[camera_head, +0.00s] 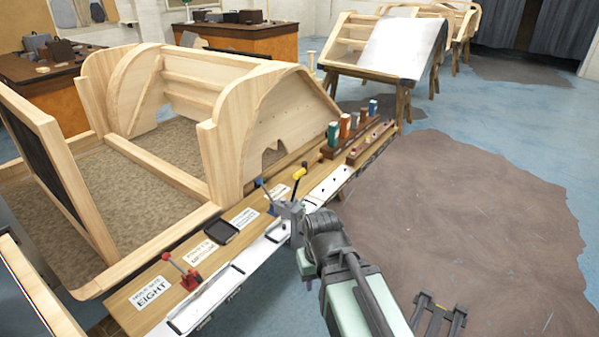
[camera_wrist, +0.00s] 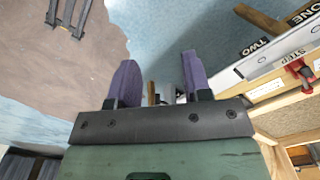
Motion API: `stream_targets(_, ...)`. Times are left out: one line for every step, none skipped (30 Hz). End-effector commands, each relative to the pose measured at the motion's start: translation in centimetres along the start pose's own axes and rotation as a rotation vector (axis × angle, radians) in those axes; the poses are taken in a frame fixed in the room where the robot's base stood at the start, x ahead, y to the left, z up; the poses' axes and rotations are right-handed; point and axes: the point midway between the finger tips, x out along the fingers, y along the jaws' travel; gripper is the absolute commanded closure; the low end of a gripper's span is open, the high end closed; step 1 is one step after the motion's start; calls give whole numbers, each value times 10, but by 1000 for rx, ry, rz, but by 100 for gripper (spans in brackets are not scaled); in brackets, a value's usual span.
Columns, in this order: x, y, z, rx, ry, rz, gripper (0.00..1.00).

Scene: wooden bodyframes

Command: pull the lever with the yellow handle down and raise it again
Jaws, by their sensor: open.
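The lever with the yellow handle (camera_head: 299,173) stands on the wooden bench shelf in the head view; its handle tilts up and to the right, and its lower part is partly hidden by my gripper. My gripper (camera_head: 290,212) is at the bench edge, just in front of and below the yellow handle in the picture. I cannot tell from the head view whether they touch. In the wrist view my gripper (camera_wrist: 160,75) shows two purple fingers spread apart, with nothing clearly held between them. The yellow handle cannot be made out there.
A blue-handled lever (camera_head: 259,184) stands just left of the yellow one.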

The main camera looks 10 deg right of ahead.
Motion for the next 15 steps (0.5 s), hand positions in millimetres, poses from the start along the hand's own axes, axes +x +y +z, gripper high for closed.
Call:
stream_targets(-1, 0, 0, 0, 0, 0, 49)
stream_targets(-4, 0, 0, 0, 0, 0, 44)
stream_targets(-11, 1, 0, 1, 0, 0, 38)
stream_targets(-21, 1, 0, 3, 0, 0, 34)
stream_targets(-33, 2, -4, 5, 0, 0, 29)
stream_targets(-53, 3, -16, 8, 0, 0, 28)
stream_targets(-70, 5, -32, 11, 0, 0, 28)
stream_targets(-90, 7, -53, 12, 0, 0, 28)
stream_targets(-116, 10, -87, 0, 1, 0, 28)
stream_targets(-135, 12, -114, -24, 1, 0, 28)
stream_targets(-152, 15, -143, -60, 0, 0, 28)
stream_targets(-173, 19, -183, -123, 0, 0, 28)
stream_targets(-186, 22, -212, -178, 0, -1, 28)
stream_targets(-198, 25, -241, -242, 0, -1, 28)
stream_targets(-207, 29, -277, -337, 0, -1, 28)
